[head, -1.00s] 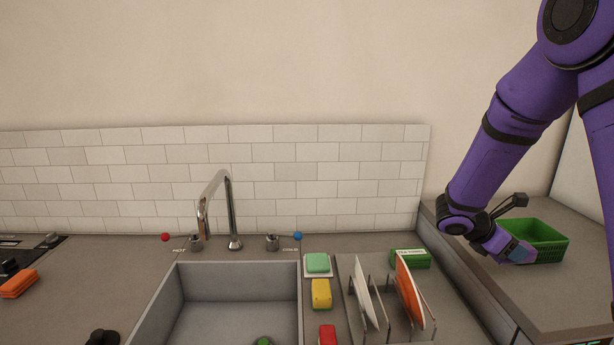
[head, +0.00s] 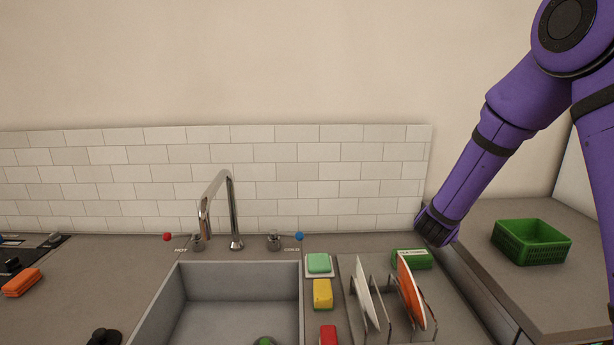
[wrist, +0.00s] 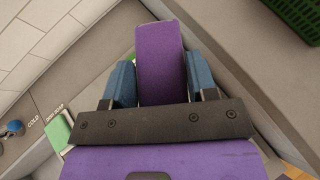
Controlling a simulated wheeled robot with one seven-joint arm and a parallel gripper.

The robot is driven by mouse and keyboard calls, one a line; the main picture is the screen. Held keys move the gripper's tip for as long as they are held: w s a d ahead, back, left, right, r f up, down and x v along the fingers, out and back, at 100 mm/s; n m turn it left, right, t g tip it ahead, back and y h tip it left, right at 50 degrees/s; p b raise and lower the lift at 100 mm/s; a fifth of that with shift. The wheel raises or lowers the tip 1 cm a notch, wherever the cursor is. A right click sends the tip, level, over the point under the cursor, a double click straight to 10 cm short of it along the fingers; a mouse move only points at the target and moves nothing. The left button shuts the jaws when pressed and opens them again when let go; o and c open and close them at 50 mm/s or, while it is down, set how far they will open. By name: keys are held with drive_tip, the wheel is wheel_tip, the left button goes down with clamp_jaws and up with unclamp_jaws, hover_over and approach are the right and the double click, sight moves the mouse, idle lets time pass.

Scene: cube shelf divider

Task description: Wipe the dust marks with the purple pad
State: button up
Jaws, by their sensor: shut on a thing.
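The purple pad (wrist: 161,62) is held between the two blue fingers of my gripper (wrist: 155,82) in the wrist view. The gripper is shut on it. In the head view my gripper (head: 437,228) is over the corner between the sink counter and the raised right counter, and the pad does not show clearly there. No dust marks can be made out in either view.
A green basket (head: 531,243) stands on the right counter. A dish rack with a white plate (head: 366,294) and an orange plate (head: 410,291) stands beside the sink (head: 240,300). A green box (head: 411,259) lies behind the rack. Sponges (head: 322,294) line the sink's right edge.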

drive_tip(key=shift+w+a+f+n+t+y, duration=0.2)
drive_tip(key=shift+a+n+y, duration=0.25)
drive_tip(key=shift+a, duration=0.3)
drive_tip(key=shift+w+a+f+n+t+y, duration=0.1)
drive_tip(key=shift+w+a+n+t+y, duration=0.1)
drive_tip(key=shift+a+n+y, duration=0.4)
drive_tip(key=shift+w+a+f+n+t+y, duration=0.15)
drive_tip(key=shift+a+n+t+y, duration=0.15)
drive_tip(key=shift+a, duration=0.55)
drive_tip(key=shift+s, duration=0.1)
